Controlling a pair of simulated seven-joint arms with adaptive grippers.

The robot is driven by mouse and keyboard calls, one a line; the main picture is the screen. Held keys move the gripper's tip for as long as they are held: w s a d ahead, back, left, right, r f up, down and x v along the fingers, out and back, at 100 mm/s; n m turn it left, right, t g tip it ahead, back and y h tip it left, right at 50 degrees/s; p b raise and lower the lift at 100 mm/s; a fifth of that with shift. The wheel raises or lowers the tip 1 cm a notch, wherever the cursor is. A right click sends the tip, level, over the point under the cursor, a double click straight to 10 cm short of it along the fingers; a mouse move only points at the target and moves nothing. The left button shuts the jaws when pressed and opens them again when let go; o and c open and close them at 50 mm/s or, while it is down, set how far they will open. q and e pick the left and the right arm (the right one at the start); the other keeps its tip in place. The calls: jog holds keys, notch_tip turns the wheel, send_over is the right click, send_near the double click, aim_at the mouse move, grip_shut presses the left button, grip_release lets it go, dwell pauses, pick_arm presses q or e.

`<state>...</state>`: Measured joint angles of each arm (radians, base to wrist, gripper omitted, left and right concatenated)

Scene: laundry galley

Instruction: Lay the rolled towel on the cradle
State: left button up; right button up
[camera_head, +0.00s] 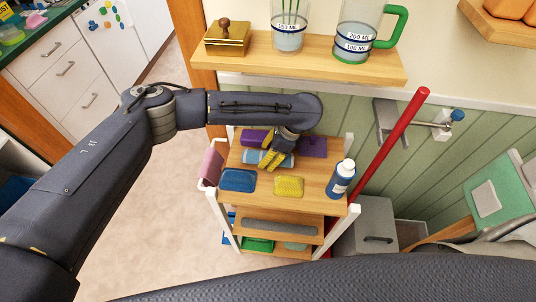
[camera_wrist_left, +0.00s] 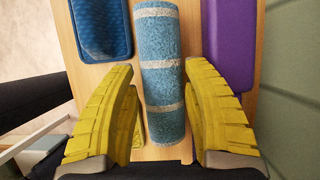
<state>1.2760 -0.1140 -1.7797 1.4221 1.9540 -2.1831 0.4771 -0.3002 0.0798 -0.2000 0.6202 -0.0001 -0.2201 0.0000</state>
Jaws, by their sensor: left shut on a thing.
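The rolled towel (camera_head: 258,157) is light blue with pale bands and lies level at the top board of a small wooden cart (camera_head: 318,183). It also shows in the left wrist view (camera_wrist_left: 160,60), upright in the picture between my yellow fingers. My left gripper (camera_head: 272,158) reaches down from behind and is shut on the towel (camera_wrist_left: 163,105). I cannot tell whether the towel touches the board. No cradle is clearly recognisable; a purple item (camera_head: 313,147) on the right and a purple block (camera_head: 255,137) behind the towel are partly hidden. My right gripper is out of view.
A blue pad (camera_head: 238,180), a yellow pad (camera_head: 289,186) and a blue bottle (camera_head: 341,179) stand near the cart's front. A pink cloth (camera_head: 210,166) hangs at its left. A red pole (camera_head: 385,155) leans at the right. A wall shelf (camera_head: 320,62) with measuring cups is above.

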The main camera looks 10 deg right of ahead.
pick_arm(q)
jog(key=o, duration=1)
jog(key=shift+c, duration=0.2)
jog(key=shift+r, duration=0.1)
jog(key=shift+d+r, duration=0.3)
jog(key=shift+r, duration=0.25)
jog(key=s+d, duration=0.1)
jog(key=d, duration=0.2)
jog(key=s+d, duration=0.1)
jog(key=d, duration=0.3)
jog(key=s+d, duration=0.1)
jog(key=d, duration=0.3)
jog(key=shift+s+d+f, duration=0.1)
jog(key=shift+s+d, duration=0.1)
jog(key=shift+s, duration=0.2)
